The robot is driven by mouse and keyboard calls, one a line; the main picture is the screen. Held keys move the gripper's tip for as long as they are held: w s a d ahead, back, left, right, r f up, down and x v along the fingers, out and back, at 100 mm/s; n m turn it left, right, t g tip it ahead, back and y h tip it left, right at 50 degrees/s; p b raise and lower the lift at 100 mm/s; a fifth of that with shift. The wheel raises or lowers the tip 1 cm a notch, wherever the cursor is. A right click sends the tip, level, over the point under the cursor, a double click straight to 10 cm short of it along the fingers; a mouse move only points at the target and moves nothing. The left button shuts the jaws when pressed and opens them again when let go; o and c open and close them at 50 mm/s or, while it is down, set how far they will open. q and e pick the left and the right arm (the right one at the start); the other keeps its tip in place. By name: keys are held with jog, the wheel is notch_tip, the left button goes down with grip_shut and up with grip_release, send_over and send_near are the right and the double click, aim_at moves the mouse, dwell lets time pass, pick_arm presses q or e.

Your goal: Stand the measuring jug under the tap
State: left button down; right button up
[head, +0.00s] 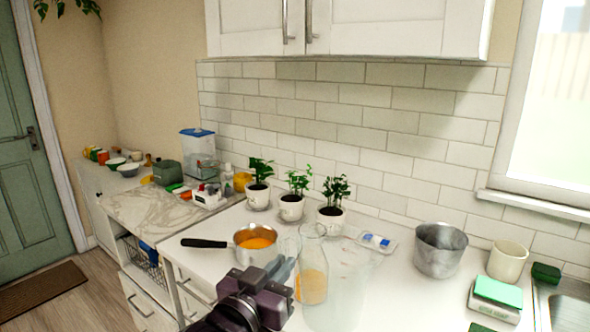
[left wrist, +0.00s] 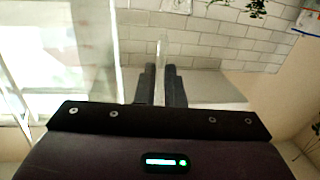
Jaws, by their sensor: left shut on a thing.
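The measuring jug (head: 338,292) is a large clear vessel with faint red marks, roughly upright at the front of the counter in the head view. My left gripper (head: 284,270) is at its left side. In the left wrist view the fingers (left wrist: 162,86) are shut on a thin clear upright strip, which looks like the handle of the jug (left wrist: 88,40). I cannot tell whether the jug's base touches the counter. The sink (head: 572,308) shows only in part at the right edge. The tap is not in view. My right gripper is not in view.
A glass carafe (head: 312,280) with orange contents stands close beside the jug. A saucepan (head: 257,242) is to the left. A metal pot (head: 438,252), a cream mug (head: 507,261) and a green-topped scale (head: 496,296) stand between jug and sink. Potted plants (head: 292,206) line the wall.

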pick_arm(q)
jog(key=s+a+f+n+t+y, duration=0.1)
jog(key=s+a+f+n+y, duration=0.25)
jog(key=a+f, duration=0.4)
jog(key=s+a+f+n+t+y, duration=0.15)
jog(key=s+a+f+y, duration=0.25)
jog(key=a+f, duration=0.4)
jog(key=s+a+f, duration=0.1)
jog(key=s+f, duration=0.1)
jog(key=s, duration=0.6)
jog(key=shift+y, duration=0.35)
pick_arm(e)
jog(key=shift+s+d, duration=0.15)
pick_arm(q)
jog(key=shift+g, duration=0.25)
jog(key=shift+a, duration=0.1)
